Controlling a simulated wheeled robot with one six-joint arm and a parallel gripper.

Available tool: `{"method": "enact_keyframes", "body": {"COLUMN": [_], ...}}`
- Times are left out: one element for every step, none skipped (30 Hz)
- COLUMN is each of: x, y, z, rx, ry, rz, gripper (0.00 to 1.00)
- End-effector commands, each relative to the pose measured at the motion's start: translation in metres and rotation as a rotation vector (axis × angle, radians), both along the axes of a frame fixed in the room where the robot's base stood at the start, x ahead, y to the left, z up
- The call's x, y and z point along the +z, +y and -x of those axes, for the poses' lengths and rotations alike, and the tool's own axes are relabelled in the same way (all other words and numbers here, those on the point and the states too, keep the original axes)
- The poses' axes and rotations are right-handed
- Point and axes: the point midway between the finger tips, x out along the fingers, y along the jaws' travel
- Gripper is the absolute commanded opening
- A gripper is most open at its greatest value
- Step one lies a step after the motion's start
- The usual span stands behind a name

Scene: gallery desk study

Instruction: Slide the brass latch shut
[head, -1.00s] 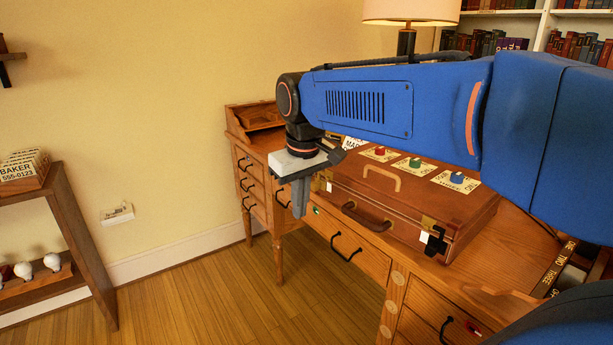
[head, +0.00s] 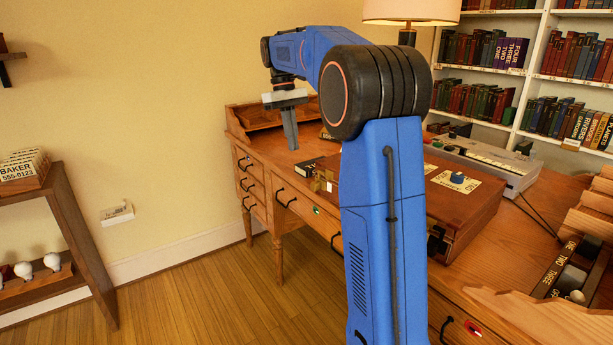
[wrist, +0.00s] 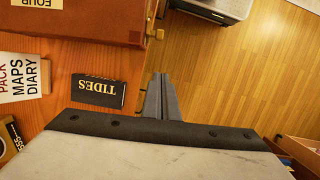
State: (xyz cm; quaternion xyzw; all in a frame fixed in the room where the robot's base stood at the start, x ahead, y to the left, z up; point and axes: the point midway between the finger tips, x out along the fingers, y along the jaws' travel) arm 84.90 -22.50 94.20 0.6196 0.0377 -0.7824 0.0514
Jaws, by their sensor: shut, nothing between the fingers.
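The brown case (head: 470,208) lies on the desk, largely hidden behind my arm. A brass latch fitting (head: 322,181) shows at its left front corner, with a small white patch beside it. In the wrist view a small brass piece (wrist: 156,34) sticks out from the edge of the case (wrist: 95,20). I cannot tell whether the latch is open or shut. My gripper (head: 291,143) is shut and empty, pointing down above the desk's left part, left of and apart from the fitting. Its fingers (wrist: 160,97) also show in the wrist view.
A dark TIDES book (wrist: 99,92) lies on the desk near my fingers, with a MAPS DIARY item (wrist: 24,78) beyond it. A lamp (head: 410,12) and a grey machine (head: 490,158) stand behind the case. Open floor (head: 190,290) lies in front of the desk.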

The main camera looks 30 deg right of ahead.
Motion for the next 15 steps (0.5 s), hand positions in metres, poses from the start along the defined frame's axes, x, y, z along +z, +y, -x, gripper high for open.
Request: {"method": "enact_keyframes", "body": {"x": [-0.0011, -0.0010, -0.0007, -0.0008, -0.0007, -0.0007, -0.0007, -0.0007, -0.0008, -0.0008, -0.0008, -0.0009, -0.0009, -0.0012, -0.0020], "y": [-0.0029, -0.0038, -0.0048, -0.0052, -0.0055, -0.0055, -0.0055, -0.0054, -0.0054, -0.0054, -0.0054, -0.0053, -0.0053, -0.0053, -0.0052], "z": [-0.0042, -0.0056, -0.0070, -0.0075, -0.0078, -0.0080, -0.0079, -0.0079, -0.0077, -0.0077, -0.0077, -0.0077, -0.0077, -0.0075, -0.0073], "rx": [0.000, 0.000, 0.000, 0.001, 0.001, 0.001, 0.001, 0.001, 0.001, 0.001, 0.001, 0.001, 0.001, 0.001, 0.001], "ry": [0.007, 0.009, 0.011, 0.012, 0.013, 0.014, 0.014, 0.014, 0.014, 0.014, 0.014, 0.014, 0.014, 0.014, 0.015], "rz": [-0.001, -0.002, -0.002, -0.003, -0.003, -0.003, -0.003, -0.003, -0.003, -0.003, -0.003, -0.003, -0.003, -0.003, -0.004], "gripper": [0.00, 0.00, 0.00, 0.00, 0.00, 0.00, 0.00, 0.00, 0.00, 0.00, 0.00, 0.00, 0.00, 0.00, 0.00]}}
